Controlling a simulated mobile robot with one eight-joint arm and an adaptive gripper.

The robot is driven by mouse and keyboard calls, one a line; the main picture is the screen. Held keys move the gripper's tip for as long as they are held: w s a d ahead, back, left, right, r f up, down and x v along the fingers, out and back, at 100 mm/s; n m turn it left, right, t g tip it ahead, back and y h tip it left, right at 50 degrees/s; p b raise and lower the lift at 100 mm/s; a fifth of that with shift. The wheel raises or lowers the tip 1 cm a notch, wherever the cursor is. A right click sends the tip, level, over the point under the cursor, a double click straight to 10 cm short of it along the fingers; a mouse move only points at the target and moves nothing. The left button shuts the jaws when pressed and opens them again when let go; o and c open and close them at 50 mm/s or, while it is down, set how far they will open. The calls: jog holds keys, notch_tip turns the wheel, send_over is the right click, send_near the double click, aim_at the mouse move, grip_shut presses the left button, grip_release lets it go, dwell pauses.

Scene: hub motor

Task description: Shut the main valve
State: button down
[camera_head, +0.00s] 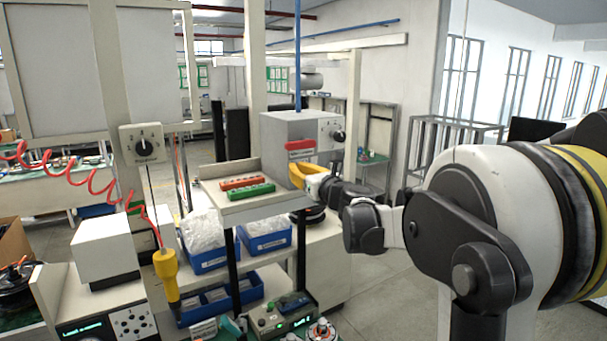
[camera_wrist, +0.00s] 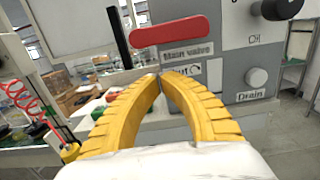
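The main valve has a red bar handle (camera_wrist: 170,29) lying nearly horizontal on a grey box, with a "Main valve" label just below it. Under that, a second label with a curved arrow is partly hidden by my fingers. In the head view the red handle (camera_head: 300,146) is on the front of the grey box (camera_head: 282,129). My gripper (camera_wrist: 161,76) has yellow ribbed fingers whose tips come together below the handle, with nothing visible between them. In the head view my gripper (camera_head: 312,178) is just below the handle, in front of the box.
A "Drain" knob (camera_wrist: 257,77) and a black knob (camera_wrist: 283,9) are right of the valve. A shelf (camera_head: 250,207) holding a red block (camera_head: 242,182) and a green block (camera_head: 251,191) is left of my gripper. Blue bins (camera_head: 265,241) stand below it.

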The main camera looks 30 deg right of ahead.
aim_at(299, 144)
notch_tip(299, 144, up, 3)
jog(key=shift+f+p, duration=0.1)
jog(key=shift+p, duration=0.25)
